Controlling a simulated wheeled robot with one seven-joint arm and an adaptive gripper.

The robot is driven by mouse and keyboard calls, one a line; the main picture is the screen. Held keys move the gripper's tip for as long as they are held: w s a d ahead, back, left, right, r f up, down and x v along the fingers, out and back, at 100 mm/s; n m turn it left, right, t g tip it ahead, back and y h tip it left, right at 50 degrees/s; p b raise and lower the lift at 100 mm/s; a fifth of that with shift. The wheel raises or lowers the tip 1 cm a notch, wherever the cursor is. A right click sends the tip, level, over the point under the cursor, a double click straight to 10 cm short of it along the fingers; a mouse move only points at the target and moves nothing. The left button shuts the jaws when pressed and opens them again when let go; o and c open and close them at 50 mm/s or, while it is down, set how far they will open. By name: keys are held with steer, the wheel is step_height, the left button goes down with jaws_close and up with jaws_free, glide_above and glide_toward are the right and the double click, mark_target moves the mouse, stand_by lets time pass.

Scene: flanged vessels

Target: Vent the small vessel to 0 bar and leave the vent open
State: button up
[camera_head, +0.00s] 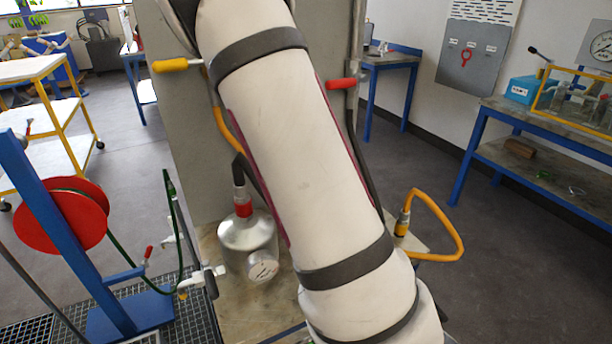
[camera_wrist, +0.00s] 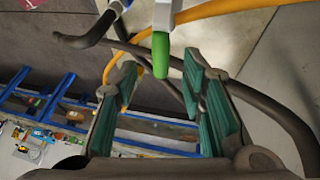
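In the head view the small silver vessel (camera_head: 248,238) stands on a bench, with a red collar (camera_head: 243,206) on top and a round gauge (camera_head: 263,266) on its front. The gauge reading is too small to tell. My white arm covers the middle of this view and hides my gripper. In the wrist view my gripper (camera_wrist: 161,75) is open, its green-padded fingers apart. A green handle (camera_wrist: 160,55) on a pale fitting (camera_wrist: 166,14) shows between and beyond the fingertips. I see no clear contact. Whether this handle is the vent cannot be told.
A yellow handle (camera_head: 172,65) and a red handle (camera_head: 342,83) stick out from the grey panel (camera_head: 185,130). Orange hose (camera_head: 455,230) loops at right; dark hoses (camera_wrist: 270,110) cross near my fingers. A red reel (camera_head: 62,215) with green hose stands left.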

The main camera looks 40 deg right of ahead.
steer(key=v, duration=0.8)
stand_by(0.4)
steer(key=s+a+r+n+t+y, duration=0.2)
steer(key=s+a+r+n, duration=0.1)
steer(key=s+a+n, duration=0.35)
steer(key=s+a+r+n+t+y, duration=0.2)
steer(key=s+a+n+t, duration=0.1)
steer(key=s+a+n, duration=0.4)
steer(key=s+a+f+n+t, duration=0.2)
steer(key=s+a+n, duration=0.5)
steer(key=s, duration=0.5)
steer(key=shift+a+f+t, duration=0.2)
steer(key=shift+a+t, duration=0.1)
steer(key=shift+a, duration=0.4)
steer(key=shift+d+n, duration=0.1)
steer(key=shift+n, duration=0.15)
